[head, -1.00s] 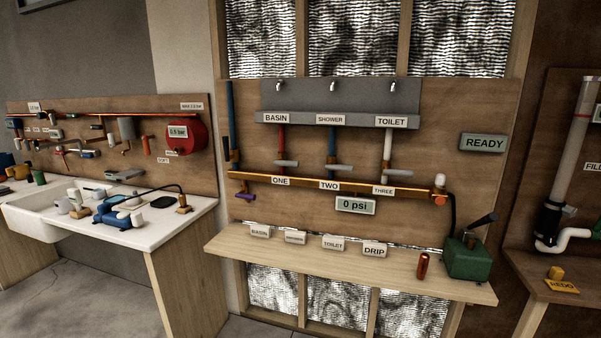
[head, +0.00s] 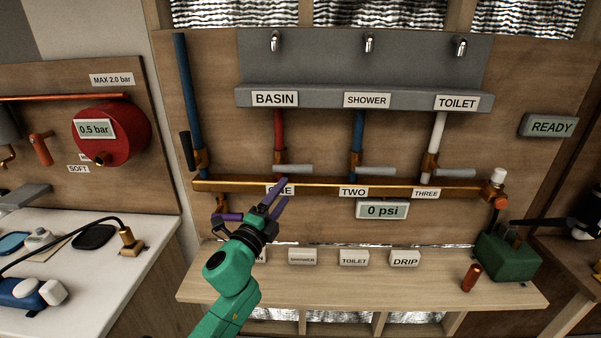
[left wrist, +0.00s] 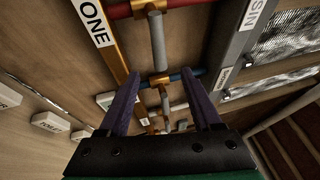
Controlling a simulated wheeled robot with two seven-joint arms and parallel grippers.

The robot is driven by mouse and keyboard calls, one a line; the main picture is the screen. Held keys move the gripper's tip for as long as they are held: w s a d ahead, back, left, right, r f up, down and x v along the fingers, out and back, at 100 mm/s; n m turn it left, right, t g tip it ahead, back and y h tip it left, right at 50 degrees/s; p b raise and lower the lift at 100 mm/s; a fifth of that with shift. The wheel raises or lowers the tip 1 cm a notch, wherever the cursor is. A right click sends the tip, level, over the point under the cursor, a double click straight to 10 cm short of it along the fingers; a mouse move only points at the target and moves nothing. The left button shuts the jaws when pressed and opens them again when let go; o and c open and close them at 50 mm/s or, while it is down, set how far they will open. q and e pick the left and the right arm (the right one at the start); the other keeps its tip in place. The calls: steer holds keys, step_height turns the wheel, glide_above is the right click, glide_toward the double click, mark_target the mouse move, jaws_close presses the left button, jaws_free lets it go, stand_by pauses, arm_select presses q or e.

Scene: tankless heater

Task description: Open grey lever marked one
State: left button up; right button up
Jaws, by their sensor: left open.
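The grey lever marked one (head: 294,169) lies level across the lower end of the red pipe, above the ONE label (head: 280,191). My left gripper (head: 284,192) is open and empty, its purple fingers pointing up at the ONE label just below the lever. The fingers cover part of that label. In the left wrist view, the lever (left wrist: 157,40) shows beyond and between the open fingers (left wrist: 160,72), apart from them as far as I can tell. The ONE label (left wrist: 95,22) is at upper left there. My right gripper is not in view.
A copper manifold (head: 345,185) runs below the levers. Similar grey levers marked two (head: 378,169) and three (head: 456,173) are to the right. A gauge reads 0 psi (head: 382,210). A wooden shelf (head: 330,285) holds a green pump (head: 510,257) and a copper cylinder (head: 471,278).

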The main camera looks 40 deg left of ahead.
mark_target(298, 173)
arm_select(q)
steer(key=w, duration=0.1)
steer(key=w+r, duration=0.1)
steer(key=w, duration=0.1)
steer(key=w+p, duration=0.1)
steer(key=shift+w+r, duration=0.4)
steer(key=w+a, duration=0.1)
steer(key=w, duration=0.2)
steer(key=w+a+p, duration=0.1)
steer(key=w, duration=0.1)
steer(key=shift+w+a, duration=0.15)
steer(key=shift+a, duration=0.15)
steer(key=shift+w+d+r, duration=0.1)
steer(key=shift+w, duration=0.35)
steer(key=c, duration=0.9)
jaws_close()
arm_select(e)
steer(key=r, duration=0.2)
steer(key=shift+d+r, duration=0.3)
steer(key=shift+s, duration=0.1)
